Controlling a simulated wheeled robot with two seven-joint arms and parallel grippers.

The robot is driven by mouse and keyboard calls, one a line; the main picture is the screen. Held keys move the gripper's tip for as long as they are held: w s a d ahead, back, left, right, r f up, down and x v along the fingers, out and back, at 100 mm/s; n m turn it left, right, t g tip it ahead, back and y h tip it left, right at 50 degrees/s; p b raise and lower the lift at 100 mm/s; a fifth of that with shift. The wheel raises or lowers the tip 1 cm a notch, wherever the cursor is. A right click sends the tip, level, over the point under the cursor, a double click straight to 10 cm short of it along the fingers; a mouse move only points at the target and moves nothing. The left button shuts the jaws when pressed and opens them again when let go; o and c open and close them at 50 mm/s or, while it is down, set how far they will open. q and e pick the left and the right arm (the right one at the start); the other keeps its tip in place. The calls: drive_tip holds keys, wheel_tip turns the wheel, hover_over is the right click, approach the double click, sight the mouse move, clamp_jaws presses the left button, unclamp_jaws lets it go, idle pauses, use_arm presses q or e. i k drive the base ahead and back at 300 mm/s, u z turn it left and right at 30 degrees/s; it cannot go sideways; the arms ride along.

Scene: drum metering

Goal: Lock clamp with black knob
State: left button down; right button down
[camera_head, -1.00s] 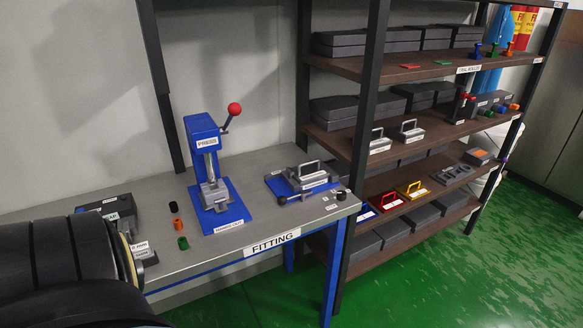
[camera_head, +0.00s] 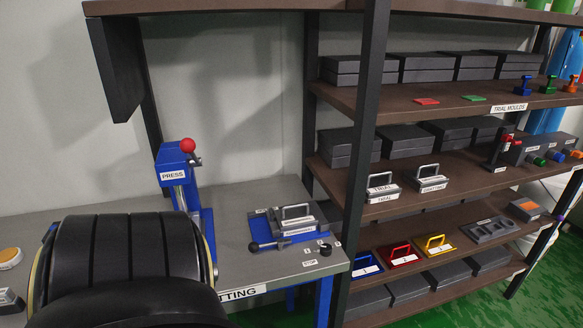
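The clamp fixture stands on the bench; its blue base plate (camera_head: 262,231) carries a grey block (camera_head: 298,229) with a metal handle on top. A rod along its front ends at the left in a round black knob (camera_head: 254,246). Another small black round piece (camera_head: 325,249) sits on the bench at the right front of the fixture. I cannot tell from this view whether the clamp is locked. Neither gripper shows; a large black ribbed part of my own arm fills the lower left and hides part of the bench.
The blue press (camera_head: 174,176) with its red ball (camera_head: 187,145) stands left of the clamp, partly hidden by my arm. A dark shelf post (camera_head: 361,150) rises at the bench's right end. The shelves (camera_head: 415,201) hold grey boxes and handled blocks. Bench around the knob is mostly clear.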

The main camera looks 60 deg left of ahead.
sight(253, 247)
drive_tip(key=u, duration=0.7)
drive_tip(key=i, duration=1.05)
drive_tip(key=u, duration=1.6)
drive_tip(key=i, duration=0.15)
drive_tip(key=z, duration=0.15)
